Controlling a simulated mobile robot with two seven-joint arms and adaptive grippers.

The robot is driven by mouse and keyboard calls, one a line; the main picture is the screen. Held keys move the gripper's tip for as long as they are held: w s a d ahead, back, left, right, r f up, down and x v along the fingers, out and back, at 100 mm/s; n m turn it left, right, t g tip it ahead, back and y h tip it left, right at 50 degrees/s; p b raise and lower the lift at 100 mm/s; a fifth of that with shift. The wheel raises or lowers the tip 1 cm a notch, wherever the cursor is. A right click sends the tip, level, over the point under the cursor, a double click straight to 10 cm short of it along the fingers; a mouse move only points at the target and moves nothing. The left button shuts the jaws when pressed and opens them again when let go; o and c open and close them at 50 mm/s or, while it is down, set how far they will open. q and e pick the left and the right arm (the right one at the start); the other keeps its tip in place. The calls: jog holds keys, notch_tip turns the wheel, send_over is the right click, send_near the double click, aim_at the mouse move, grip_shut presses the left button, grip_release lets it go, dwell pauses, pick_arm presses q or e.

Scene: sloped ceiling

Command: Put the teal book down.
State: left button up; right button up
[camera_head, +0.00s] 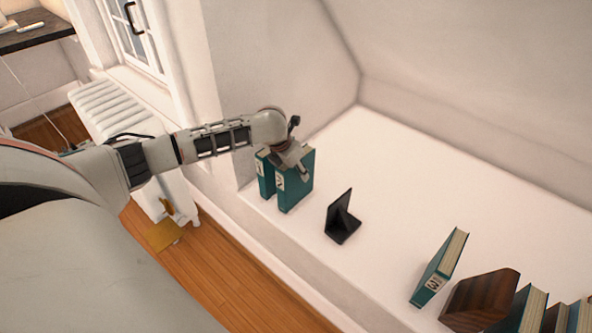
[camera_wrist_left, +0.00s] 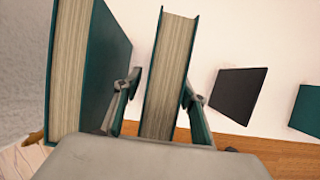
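Two teal books stand upright side by side at the left end of the white ledge. My left gripper (camera_head: 301,170) is at the top of the right-hand teal book (camera_head: 293,188). In the left wrist view its fingers (camera_wrist_left: 163,90) straddle this teal book (camera_wrist_left: 168,75); a narrow gap shows on the left side, while the right finger is very near or touching. The other teal book (camera_head: 265,174) stands just left of it and also shows in the wrist view (camera_wrist_left: 88,75). The lower part of the straddled book is hidden in the wrist view. My right gripper is not in view.
A black bookend (camera_head: 342,217) stands to the right on the ledge (camera_head: 440,170). Farther right are a leaning teal book (camera_head: 440,268), a dark wooden block (camera_head: 482,300) and several more books. A wall rises behind; a white radiator (camera_head: 125,115) is below left.

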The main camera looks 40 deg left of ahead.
pick_arm(q)
jog(key=p+v, duration=0.4)
jog(key=v, duration=0.7)
jog(key=shift+w+r, duration=0.1)
jog(key=shift+r, duration=0.2)
jog(key=shift+s+r, duration=0.25)
jog(key=shift+r, duration=0.05)
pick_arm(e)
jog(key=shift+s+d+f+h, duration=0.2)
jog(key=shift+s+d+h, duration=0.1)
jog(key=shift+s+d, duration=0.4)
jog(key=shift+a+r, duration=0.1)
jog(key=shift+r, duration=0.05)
pick_arm(q)
jog(key=shift+s+f, duration=0.1)
